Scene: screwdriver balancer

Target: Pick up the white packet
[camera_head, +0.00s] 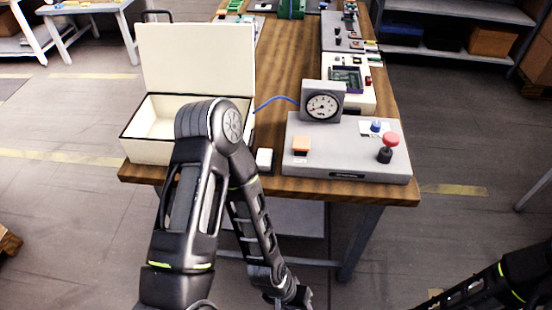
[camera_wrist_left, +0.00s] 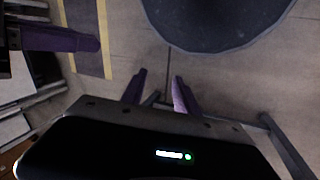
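A small white block-like item (camera_head: 264,160), which looks like the white packet, sits near the front edge of the wooden table (camera_head: 290,60). It stands between the open cream box (camera_head: 145,150) and the grey device. My left arm passes in front of the box, and its wrist hangs down below the table edge at the bottom of the head view. My left gripper (camera_wrist_left: 158,88) shows two purple fingers apart with nothing between them, above the floor. The packet is not recognisable in the left wrist view. My right arm shows at the lower right, its gripper out of view.
The grey device (camera_head: 345,165) has a dial gauge (camera_head: 322,106), an orange block (camera_head: 301,144) and a red knob (camera_head: 391,139). A blue cable (camera_head: 275,101) runs from the gauge toward the box. More parts crowd the table's right side. Its middle is clear.

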